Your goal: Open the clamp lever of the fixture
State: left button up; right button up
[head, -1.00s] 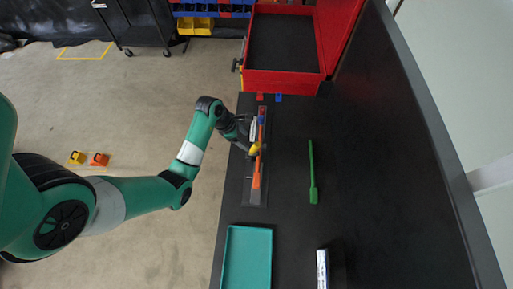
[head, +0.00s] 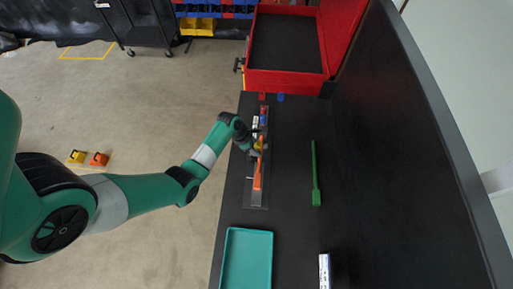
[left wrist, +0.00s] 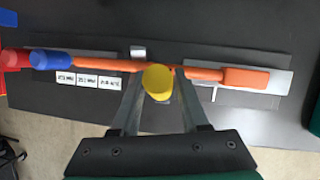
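The fixture is a long narrow plate (head: 256,200) along the bench's left edge, with small white labels. It also shows in the left wrist view (left wrist: 262,99). An orange tool with a long shaft and thick handle (left wrist: 246,78) lies along it. A yellow knob (left wrist: 158,82), apparently on the clamp lever, stands over the shaft near the middle; most of the lever beneath is hidden. My right gripper is not in view.
A blue cap (left wrist: 52,60) and a red cap (left wrist: 13,59) are at the shaft's far end. A green tool (head: 315,175), a teal tray (head: 247,231) and a small white box (head: 324,270) lie on the bench. An open red case (head: 287,82) stands at the back.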

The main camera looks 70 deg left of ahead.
pick_arm(q)
grip_shut()
dwell(1.1)
